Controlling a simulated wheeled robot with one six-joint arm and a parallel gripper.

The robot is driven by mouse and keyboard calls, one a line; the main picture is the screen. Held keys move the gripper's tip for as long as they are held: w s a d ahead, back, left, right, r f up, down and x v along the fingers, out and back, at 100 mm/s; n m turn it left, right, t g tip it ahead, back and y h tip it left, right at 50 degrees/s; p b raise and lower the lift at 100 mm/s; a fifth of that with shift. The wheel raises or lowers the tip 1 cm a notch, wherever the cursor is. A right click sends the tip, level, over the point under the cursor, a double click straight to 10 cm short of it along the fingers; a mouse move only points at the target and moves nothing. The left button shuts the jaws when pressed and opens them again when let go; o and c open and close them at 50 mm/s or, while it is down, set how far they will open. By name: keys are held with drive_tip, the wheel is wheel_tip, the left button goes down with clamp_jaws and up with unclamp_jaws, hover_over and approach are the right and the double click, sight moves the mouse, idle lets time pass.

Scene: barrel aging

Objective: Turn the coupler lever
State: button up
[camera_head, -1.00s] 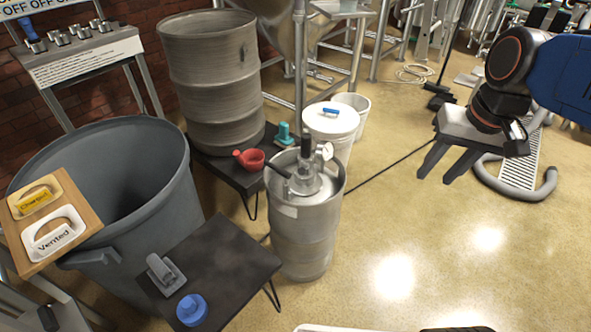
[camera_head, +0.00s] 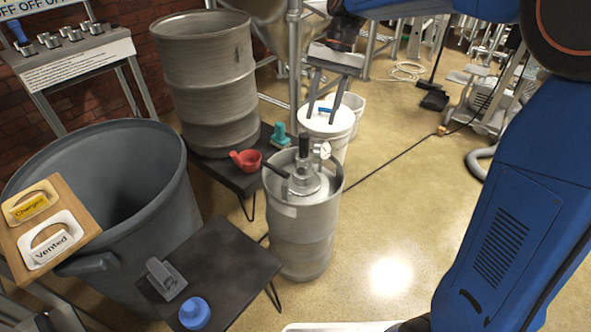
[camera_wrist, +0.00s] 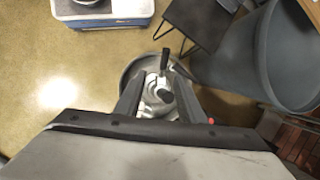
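The steel keg (camera_head: 302,235) stands upright on the floor, with the metal coupler (camera_head: 304,178) on top. The coupler's black lever (camera_head: 277,171) sticks out to the left, past the keg's rim. In the wrist view the coupler (camera_wrist: 155,92) lies beyond and between my fingers, and a black lever-like bar (camera_wrist: 165,60) points up from it. My gripper (camera_head: 322,115) is open and empty, with its fingers pointing down. It is above and apart from the coupler, in front of the white bucket in the head view. Its fingers (camera_wrist: 158,85) also show spread in the wrist view.
A low dark table (camera_head: 225,275) with a blue cap (camera_head: 194,313) and a grey part stands left of the keg. A large grey bin (camera_head: 120,180), a steel drum (camera_head: 205,85) and a white bucket (camera_head: 328,128) are close by.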

sight(301, 170)
drive_tip(key=x, duration=1.1)
drive_tip(key=a+x, duration=0.1)
drive_tip(key=x, duration=0.5)
drive_tip(key=shift+w+a+f, duration=0.1)
drive_tip(key=shift+a+f, duration=0.05)
drive_tip(key=shift+f, duration=0.1)
clamp_jaws()
